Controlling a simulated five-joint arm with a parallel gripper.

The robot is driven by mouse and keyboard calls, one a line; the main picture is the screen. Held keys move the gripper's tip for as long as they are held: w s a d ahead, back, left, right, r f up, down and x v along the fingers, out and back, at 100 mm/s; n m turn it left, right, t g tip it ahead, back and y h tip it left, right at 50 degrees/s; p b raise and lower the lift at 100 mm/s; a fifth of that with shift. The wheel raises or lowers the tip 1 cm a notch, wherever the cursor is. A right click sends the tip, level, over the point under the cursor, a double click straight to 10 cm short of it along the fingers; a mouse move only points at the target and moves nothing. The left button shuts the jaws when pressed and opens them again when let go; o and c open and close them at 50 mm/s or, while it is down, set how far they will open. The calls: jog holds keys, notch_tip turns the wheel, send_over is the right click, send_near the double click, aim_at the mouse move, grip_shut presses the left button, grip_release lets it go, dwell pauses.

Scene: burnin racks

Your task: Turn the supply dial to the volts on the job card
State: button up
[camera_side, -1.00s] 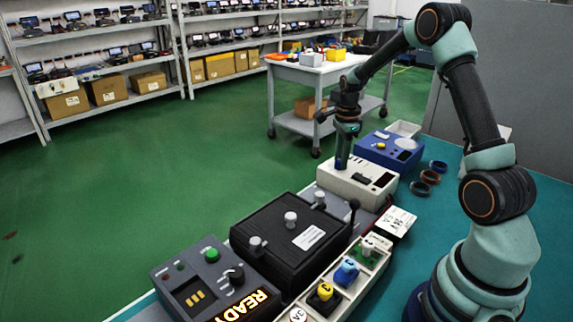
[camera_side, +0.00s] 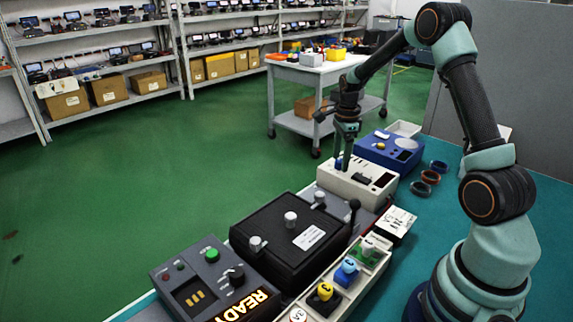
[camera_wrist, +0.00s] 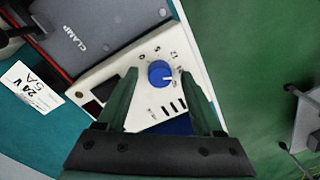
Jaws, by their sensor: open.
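The supply is a white box (camera_side: 352,190) under my gripper in the side view. Its blue dial (camera_wrist: 160,73) faces up in the wrist view, with a white mark pointing to the right. Printed numbers curve around the dial; some are too small to read surely. My gripper (camera_wrist: 159,74) is open, one finger to each side of the dial, with visible gaps. How far the tips reach down beside the dial is unclear. In the side view my gripper (camera_side: 345,160) is at the dial. The job card (camera_wrist: 33,88) lies left of the supply and appears to read 24 V, 5A.
A black clamp fixture (camera_side: 290,240) stands beside the supply, with a grey READY box (camera_side: 215,285) beyond. A blue box (camera_side: 390,150) stands behind the supply. A tray with coloured pieces (camera_side: 335,292) and several rings (camera_side: 430,177) lie nearby.

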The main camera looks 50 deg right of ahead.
aim_at(340, 163)
notch_tip(340, 163, up, 12)
jog(key=shift+s+a, duration=0.15)
jog(key=shift+s, duration=0.1)
dwell(0.4)
jog(key=s+a+r+n+t, duration=0.1)
jog(key=s+a+r+n, duration=0.2)
jog(key=a+n, duration=0.35)
jog(key=s+a+r+n+t, duration=0.2)
jog(key=a+r+n, duration=0.2)
jog(key=a+n, duration=0.3)
jog(key=s+a+f+n+t, duration=0.2)
jog(key=s+a+n, duration=0.5)
jog(key=a+n, duration=0.2)
jog(key=shift+s+a+n, duration=0.15)
jog(key=shift+s+n, duration=0.2)
jog(key=shift+n, duration=0.8)
